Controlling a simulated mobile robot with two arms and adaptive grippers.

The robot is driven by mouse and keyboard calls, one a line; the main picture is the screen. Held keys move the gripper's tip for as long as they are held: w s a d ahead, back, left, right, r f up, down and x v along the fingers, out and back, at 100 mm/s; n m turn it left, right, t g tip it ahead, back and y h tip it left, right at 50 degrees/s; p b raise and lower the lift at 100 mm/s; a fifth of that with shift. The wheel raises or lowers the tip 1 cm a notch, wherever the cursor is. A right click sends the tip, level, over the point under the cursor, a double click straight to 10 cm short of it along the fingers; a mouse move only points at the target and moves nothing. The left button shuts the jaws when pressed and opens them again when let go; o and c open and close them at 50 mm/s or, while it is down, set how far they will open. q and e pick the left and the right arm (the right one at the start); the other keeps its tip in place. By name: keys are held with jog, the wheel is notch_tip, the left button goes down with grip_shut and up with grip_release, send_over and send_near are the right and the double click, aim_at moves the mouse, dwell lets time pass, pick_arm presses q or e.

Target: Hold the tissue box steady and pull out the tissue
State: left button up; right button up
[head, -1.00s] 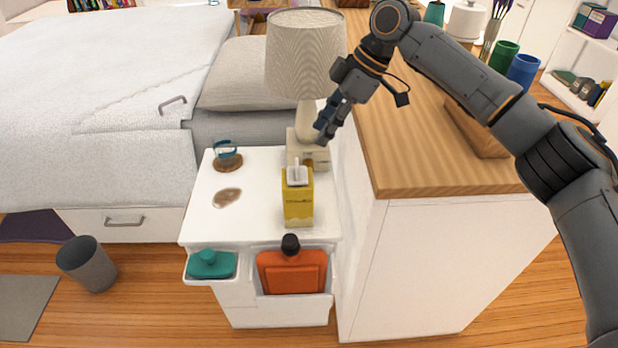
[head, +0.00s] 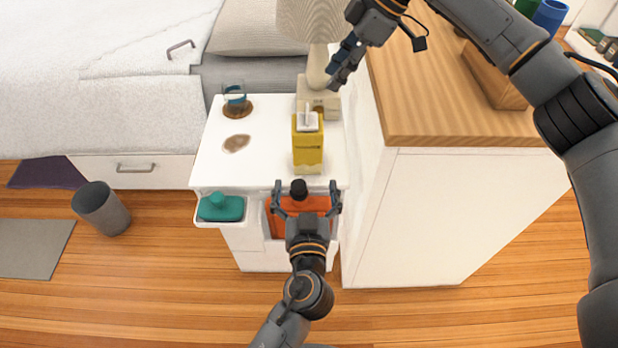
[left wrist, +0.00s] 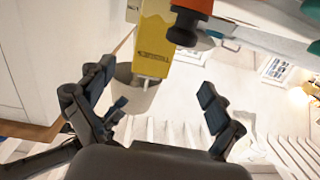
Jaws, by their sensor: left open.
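The yellow tissue box (head: 307,152) stands upright on the white bedside table (head: 214,165). A white tissue (head: 308,118) sticks up from its top. My left gripper (head: 306,186) is open and empty in front of the box at the table's front edge, its fingers spread apart. In the left wrist view the box (left wrist: 154,45) shows upside down beyond the two open fingers. My right gripper (head: 342,70) is above and behind the box, beside the lamp, apart from the tissue. Its fingers are too small and edge-on to tell their opening.
A lamp (head: 317,65) stands on a stack of books (head: 322,100) behind the box. A glass (head: 234,95) sits on a coaster at the left. A wooden-topped cabinet (head: 440,110) flanks the right side.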

aim_at(307, 131)
pick_arm(q)
jog(key=shift+t, duration=0.4)
jog(key=w, duration=0.4)
jog(key=w+r, duration=0.1)
jog(key=w, duration=0.4)
jog(key=w+r, duration=0.1)
jog(key=w, duration=0.4)
jog(key=shift+d+r, duration=0.2)
jog(key=shift+c, duration=0.3)
